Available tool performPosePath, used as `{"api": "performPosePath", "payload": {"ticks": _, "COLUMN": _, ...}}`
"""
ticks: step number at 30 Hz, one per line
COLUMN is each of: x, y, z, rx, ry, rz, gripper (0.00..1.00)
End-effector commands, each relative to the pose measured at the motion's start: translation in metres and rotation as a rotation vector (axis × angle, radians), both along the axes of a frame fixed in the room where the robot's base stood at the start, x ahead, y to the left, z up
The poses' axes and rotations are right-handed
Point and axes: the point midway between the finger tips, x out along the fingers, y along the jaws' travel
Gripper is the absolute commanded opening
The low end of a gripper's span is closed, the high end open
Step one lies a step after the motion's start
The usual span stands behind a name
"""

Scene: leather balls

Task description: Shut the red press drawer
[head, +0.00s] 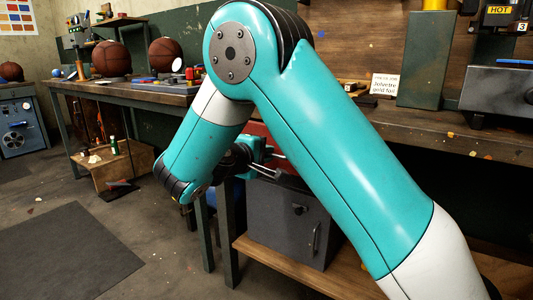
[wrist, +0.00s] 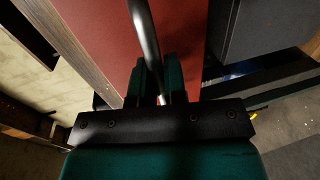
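The red press drawer shows in the head view as a small strip of red front (head: 254,131) under the bench, mostly hidden behind my arm. In the wrist view its red face (wrist: 105,40) fills the upper middle. A dark metal bar handle (wrist: 144,32) runs down in front of it. My gripper (head: 272,163) is at the drawer, below the bench edge. In the wrist view its two dark green fingers (wrist: 155,80) stand on either side of the bar. I cannot tell whether they press on it. How far the drawer stands out is hidden.
A grey cabinet (head: 290,225) with a handle stands on the lower shelf, below my gripper. The wooden bench (head: 420,124) runs above. Brown leather balls (head: 111,59) sit on the back bench.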

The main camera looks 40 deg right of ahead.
Motion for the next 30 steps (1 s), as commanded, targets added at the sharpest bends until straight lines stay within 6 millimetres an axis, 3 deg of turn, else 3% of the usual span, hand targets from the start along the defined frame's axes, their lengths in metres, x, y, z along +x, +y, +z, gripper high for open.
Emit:
{"api": "performPosePath", "payload": {"ticks": 7, "x": 0.001, "y": -0.002, "z": 0.001, "rx": -0.001, "ry": 0.000, "rz": -0.001, "gripper": 0.00}}
{"api": "performPosePath", "payload": {"ticks": 15, "x": 0.013, "y": -0.038, "z": 0.003, "rx": 0.000, "ry": 0.001, "rz": -0.002, "gripper": 0.00}}
{"api": "performPosePath", "payload": {"ticks": 24, "x": 0.014, "y": -0.042, "z": 0.001, "rx": -0.003, "ry": -0.003, "rz": -0.001, "gripper": 0.00}}
{"api": "performPosePath", "payload": {"ticks": 25, "x": 0.014, "y": -0.043, "z": 0.001, "rx": -0.003, "ry": -0.003, "rz": -0.002, "gripper": 0.17}}
{"api": "performPosePath", "payload": {"ticks": 27, "x": 0.014, "y": -0.043, "z": 0.001, "rx": -0.002, "ry": -0.003, "rz": -0.004, "gripper": 0.33}}
{"api": "performPosePath", "payload": {"ticks": 30, "x": 0.014, "y": -0.041, "z": 0.001, "rx": -0.003, "ry": -0.002, "rz": -0.001, "gripper": 0.37}}
